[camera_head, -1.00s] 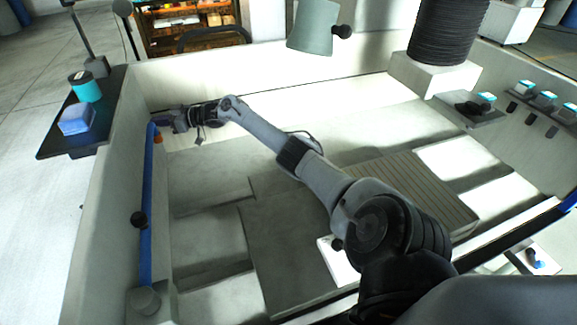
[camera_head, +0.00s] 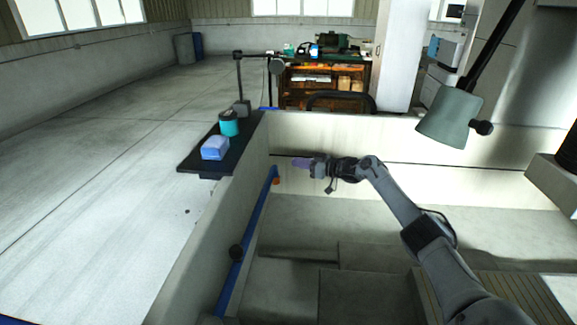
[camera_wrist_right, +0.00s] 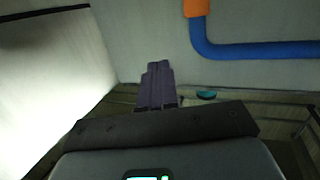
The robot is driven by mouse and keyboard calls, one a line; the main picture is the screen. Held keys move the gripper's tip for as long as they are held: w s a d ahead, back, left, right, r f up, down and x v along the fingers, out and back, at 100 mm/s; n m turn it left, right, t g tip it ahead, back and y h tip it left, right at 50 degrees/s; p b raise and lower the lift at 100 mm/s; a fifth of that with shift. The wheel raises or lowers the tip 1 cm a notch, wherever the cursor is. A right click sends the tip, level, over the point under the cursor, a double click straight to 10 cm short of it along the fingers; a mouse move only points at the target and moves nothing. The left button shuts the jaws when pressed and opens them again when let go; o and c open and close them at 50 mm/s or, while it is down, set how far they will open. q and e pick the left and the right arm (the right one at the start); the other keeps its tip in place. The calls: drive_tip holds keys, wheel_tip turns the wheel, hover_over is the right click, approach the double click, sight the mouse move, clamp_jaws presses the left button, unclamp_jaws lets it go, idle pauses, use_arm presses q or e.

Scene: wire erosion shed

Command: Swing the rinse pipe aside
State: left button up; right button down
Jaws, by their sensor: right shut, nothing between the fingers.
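The rinse pipe is a blue pipe (camera_head: 246,225) running along the tank's left wall, with a black knob (camera_head: 236,252) partway along. Its far end bends to a short orange tip (camera_head: 277,181). My right gripper (camera_head: 297,162) is shut and empty, just right of and beyond the orange tip, apart from it. In the right wrist view the closed purple-grey fingers (camera_wrist_right: 156,85) point up the picture. The blue pipe (camera_wrist_right: 255,50) and its orange end (camera_wrist_right: 196,8) show to their upper right, with a gap between. My left gripper is not in view.
A dark side shelf (camera_head: 190,164) outside the left wall holds a blue box (camera_head: 215,148) and a teal-banded tin (camera_head: 229,123). A grey-green lamp (camera_head: 450,117) hangs at the right. The tank interior right of the pipe is open apart from my arm.

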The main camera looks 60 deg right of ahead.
drive_tip(key=shift+s+d+r, duration=0.1)
drive_tip(key=shift+s+d, duration=0.65)
drive_tip(key=shift+s, duration=0.3)
drive_tip(key=shift+s+d+r, duration=0.1)
drive_tip(key=shift+s+d, duration=0.6)
drive_tip(key=shift+s, duration=0.3)
